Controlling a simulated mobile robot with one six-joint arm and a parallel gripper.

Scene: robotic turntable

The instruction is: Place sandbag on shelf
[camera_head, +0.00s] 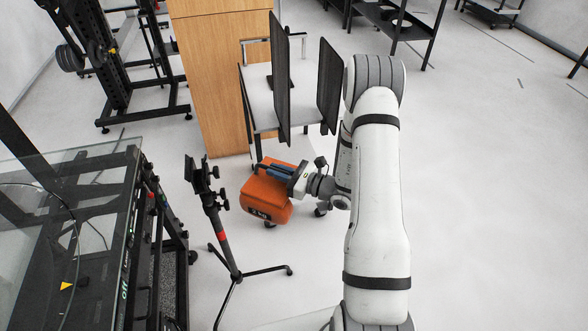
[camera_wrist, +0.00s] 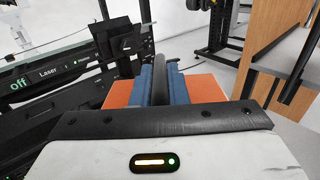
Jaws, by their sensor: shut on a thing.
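The orange sandbag (camera_head: 265,197) hangs from my gripper (camera_head: 283,171), with a weight label on its front side. My gripper is shut on the sandbag's handle at the top. In the wrist view the blue fingers (camera_wrist: 160,85) close on the dark handle (camera_wrist: 160,72), with orange parts of the sandbag (camera_wrist: 205,88) showing on both sides. Several black shelves show: a dark shelf rack (camera_head: 395,22) stands at the back right. I cannot tell which shelf the task means.
A black tripod stand (camera_head: 222,235) is just left of the sandbag. A glass-topped black machine (camera_head: 60,215) fills the left side. A wooden cabinet (camera_head: 212,80) and a small white table (camera_head: 262,100) with dark panels stand behind. The floor to the right is clear.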

